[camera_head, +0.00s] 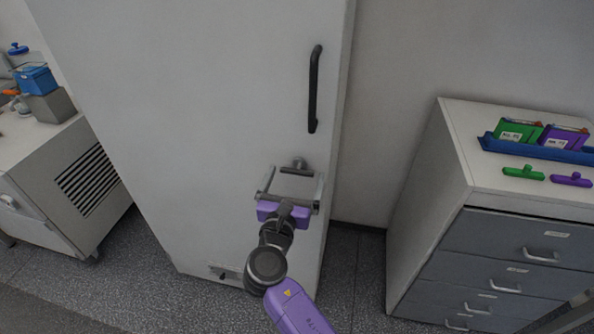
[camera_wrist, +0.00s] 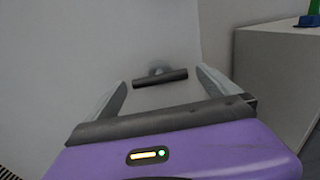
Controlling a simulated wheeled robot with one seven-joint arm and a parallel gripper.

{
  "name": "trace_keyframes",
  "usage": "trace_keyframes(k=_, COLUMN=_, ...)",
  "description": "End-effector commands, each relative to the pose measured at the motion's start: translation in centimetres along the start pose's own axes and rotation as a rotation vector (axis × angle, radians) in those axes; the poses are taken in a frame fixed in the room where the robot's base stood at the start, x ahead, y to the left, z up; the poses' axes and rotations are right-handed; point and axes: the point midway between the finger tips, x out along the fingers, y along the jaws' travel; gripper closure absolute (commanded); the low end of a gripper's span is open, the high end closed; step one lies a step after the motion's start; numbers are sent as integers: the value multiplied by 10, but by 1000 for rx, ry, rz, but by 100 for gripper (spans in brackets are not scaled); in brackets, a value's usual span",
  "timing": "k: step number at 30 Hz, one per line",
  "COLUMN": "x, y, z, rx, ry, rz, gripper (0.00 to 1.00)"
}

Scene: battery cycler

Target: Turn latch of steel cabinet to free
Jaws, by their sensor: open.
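The steel cabinet (camera_head: 210,90) is tall and pale grey and stands in the middle of the head view. Its latch (camera_head: 298,168) is a short dark grey bar on a round stub, low on the door below the black vertical handle (camera_head: 314,90). In the wrist view the latch (camera_wrist: 160,79) lies nearly level, ahead of my fingers. My gripper (camera_head: 292,184) is open and empty in front of the door, with its fingers spread left and right of the latch. The wrist view shows my gripper (camera_wrist: 160,84) pointing at the latch; contact cannot be told.
A drawer unit (camera_head: 455,180) stands to the right with a blue tray (camera_head: 530,150) and green and purple items on top. A low vented cabinet (camera_head: 60,190) stands to the left with a blue box (camera_head: 36,79) on it. Floor (camera_head: 350,270) shows between the cabinet and drawers.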

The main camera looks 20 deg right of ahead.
Motion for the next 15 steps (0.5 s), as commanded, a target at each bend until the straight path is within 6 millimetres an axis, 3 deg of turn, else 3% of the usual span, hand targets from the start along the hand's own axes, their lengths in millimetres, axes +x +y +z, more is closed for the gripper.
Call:
trace_keyframes(k=6, x=21, y=0, z=0, rx=1, ry=0, rz=0, gripper=0)
trace_keyframes(k=15, x=25, y=0, z=-1, rx=2, ry=1, rz=2, gripper=0)
